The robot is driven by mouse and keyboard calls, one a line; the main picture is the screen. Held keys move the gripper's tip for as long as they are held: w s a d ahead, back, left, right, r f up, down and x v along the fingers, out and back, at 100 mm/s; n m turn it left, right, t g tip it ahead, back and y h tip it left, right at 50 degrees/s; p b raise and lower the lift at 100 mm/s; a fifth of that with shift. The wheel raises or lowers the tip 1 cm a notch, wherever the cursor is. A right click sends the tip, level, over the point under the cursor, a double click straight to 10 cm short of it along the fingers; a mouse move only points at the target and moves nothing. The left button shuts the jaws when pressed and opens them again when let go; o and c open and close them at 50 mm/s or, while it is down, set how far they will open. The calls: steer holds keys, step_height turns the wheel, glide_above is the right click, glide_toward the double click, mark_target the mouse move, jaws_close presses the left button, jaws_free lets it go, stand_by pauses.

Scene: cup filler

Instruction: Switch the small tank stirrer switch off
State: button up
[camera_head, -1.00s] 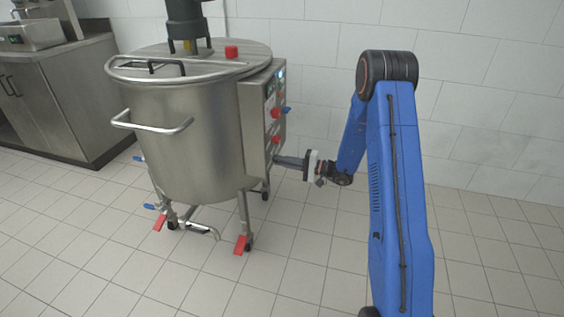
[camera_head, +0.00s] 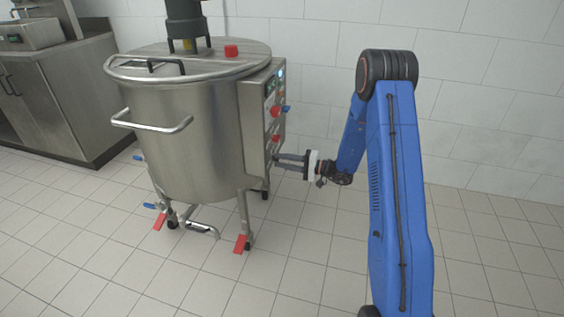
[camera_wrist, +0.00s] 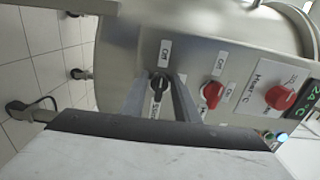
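The small tank (camera_head: 195,140) is a steel drum on legs with a control panel (camera_head: 254,130) on its right side. In the wrist view, a black rotary switch (camera_wrist: 158,86) sits on the panel, with a white label above it and another, partly covered label below. My gripper (camera_head: 277,160) points at the lower part of the panel from the right. It also shows in the wrist view (camera_wrist: 159,82), its two fingers apart on either side of the black switch, with a small gap visible. The head view does not show the black switch clearly.
A red switch (camera_wrist: 211,94) and a red heat knob (camera_wrist: 281,97) sit to the right of the black switch in the wrist view. A lit display (camera_wrist: 312,92) is at the edge. A steel cabinet (camera_head: 58,100) stands left of the tank. The floor in front is clear.

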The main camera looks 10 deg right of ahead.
steer(key=shift+d, duration=0.1)
steer(key=v, duration=1.7)
steer(key=shift+s+d, duration=0.1)
steer(key=shift+d, duration=0.05)
steer(key=s+a+r+n+g+h, duration=0.25)
steer(key=s+a+r+g, duration=0.25)
steer(key=s+a+r, duration=0.3)
steer(key=s+a+r+n+g+h, duration=0.2)
steer(key=s+a+r+n+g, duration=0.15)
steer(key=s+a+r, duration=0.55)
steer(key=s+d+r+t+h, duration=0.1)
steer(key=s+d+h, duration=0.2)
steer(key=s, duration=0.5)
steer(key=s+d+r+t+h, duration=0.2)
steer(key=s+h, duration=0.2)
steer(key=s, duration=0.4)
steer(key=s+d+r+t+h, duration=0.1)
steer(key=s+d+h, duration=0.2)
steer(key=s, duration=0.4)
steer(key=shift+s+d+r+h, duration=0.3)
steer(key=shift+s+r+h, duration=0.1)
steer(key=shift+h, duration=0.15)
